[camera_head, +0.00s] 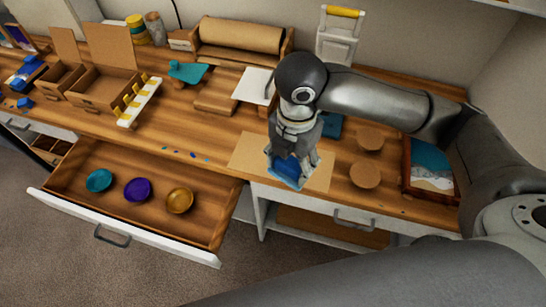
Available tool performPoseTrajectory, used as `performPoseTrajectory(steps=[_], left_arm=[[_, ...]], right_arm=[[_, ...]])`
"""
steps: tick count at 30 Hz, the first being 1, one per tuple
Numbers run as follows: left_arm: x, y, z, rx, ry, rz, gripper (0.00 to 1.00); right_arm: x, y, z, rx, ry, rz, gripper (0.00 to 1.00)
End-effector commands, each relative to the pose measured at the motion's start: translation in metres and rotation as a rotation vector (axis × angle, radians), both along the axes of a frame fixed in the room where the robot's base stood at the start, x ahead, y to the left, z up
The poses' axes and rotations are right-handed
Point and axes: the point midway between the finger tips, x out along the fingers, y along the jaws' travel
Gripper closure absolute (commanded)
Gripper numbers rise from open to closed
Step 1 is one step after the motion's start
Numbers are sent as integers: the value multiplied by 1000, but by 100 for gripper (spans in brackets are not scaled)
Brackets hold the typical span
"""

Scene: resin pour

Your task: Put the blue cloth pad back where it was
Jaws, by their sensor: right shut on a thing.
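The blue cloth pad (289,177) is in the grip of my right gripper (292,158), over the tan sheet (244,155) near the front edge of the worktop. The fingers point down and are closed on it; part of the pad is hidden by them. I cannot tell whether the pad touches the sheet or hangs just above it. A flat dark blue thing (332,124) lies behind the gripper, partly hidden by my right arm. My left gripper is not in view.
An open drawer (222,212) with teal, purple (137,190) and amber bowls juts out at front left. Two round wooden discs (366,175) and a framed resin piece (429,190) lie right. Small blue and red drops dot the worktop left of the sheet. A cardboard box (103,91) stands back left.

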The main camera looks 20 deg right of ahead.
Motion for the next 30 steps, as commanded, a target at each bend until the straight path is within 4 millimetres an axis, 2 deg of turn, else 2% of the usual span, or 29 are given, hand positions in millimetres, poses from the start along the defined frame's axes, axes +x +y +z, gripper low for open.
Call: performPoseTrajectory(steps=[6, 13, 26, 30], left_arm=[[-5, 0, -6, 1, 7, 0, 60], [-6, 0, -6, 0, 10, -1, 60], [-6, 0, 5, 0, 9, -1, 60], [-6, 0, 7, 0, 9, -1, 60]], right_arm=[[-1, 6, -8, 1, 0, 251, 61], [6, 7, -12, 1, 0, 342, 61], [87, 0, -47, 0, 1, 342, 61], [107, -2, -72, 1, 3, 343, 61]])
